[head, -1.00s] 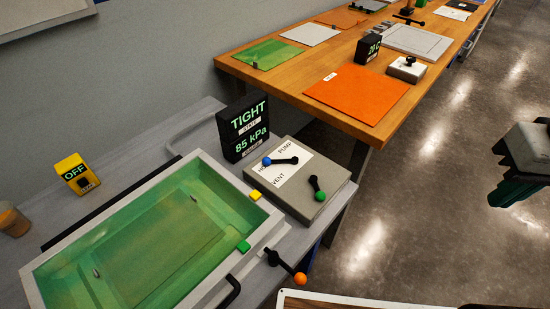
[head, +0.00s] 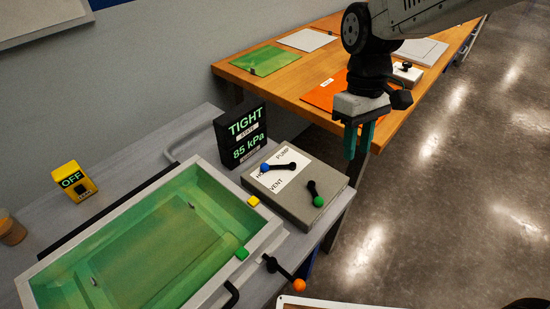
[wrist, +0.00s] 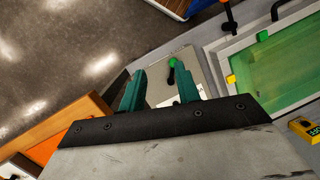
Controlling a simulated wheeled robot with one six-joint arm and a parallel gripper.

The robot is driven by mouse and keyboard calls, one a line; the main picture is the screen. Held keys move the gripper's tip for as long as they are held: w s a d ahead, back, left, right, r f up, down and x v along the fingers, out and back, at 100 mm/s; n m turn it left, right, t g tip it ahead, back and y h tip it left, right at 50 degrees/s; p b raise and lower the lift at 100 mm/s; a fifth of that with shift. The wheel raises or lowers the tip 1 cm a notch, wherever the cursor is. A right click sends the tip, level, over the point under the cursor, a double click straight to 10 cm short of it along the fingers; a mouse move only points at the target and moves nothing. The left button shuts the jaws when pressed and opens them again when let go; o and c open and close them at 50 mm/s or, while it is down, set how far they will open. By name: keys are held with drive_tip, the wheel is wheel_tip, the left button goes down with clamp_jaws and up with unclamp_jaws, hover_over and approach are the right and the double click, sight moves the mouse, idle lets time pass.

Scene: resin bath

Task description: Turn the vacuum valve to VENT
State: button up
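The vacuum valve is a black lever with a blue knob (head: 265,168) on a white label on a grey box (head: 318,207). The label reads PUMP at the top, VENT at the bottom and a partly hidden word starting with H at the left. The blue knob lies at the left, by the H word. A second black lever with a green knob (head: 318,201) is on the same box; the wrist view shows this green knob (wrist: 173,62). My gripper (head: 358,150) has two teal fingers, apart and empty, above and to the right of the box.
A display (head: 241,136) reads TIGHT, 85 kPa behind the box. A green bath (head: 150,240) is at left, with an orange-knobbed lever (head: 298,285) at its near corner. A yellow OFF box (head: 73,181) stands further left. The wooden table (head: 290,75) is behind.

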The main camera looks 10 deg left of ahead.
sight(276, 165)
drive_tip(key=w+a+f+n, duration=0.5)
drive_tip(key=w+a+n, duration=0.1)
drive_tip(key=a, duration=0.3)
drive_tip(key=w+a+f+n, duration=0.6)
drive_tip(key=a, duration=0.3)
drive_tip(key=x, duration=0.7)
clamp_jaws()
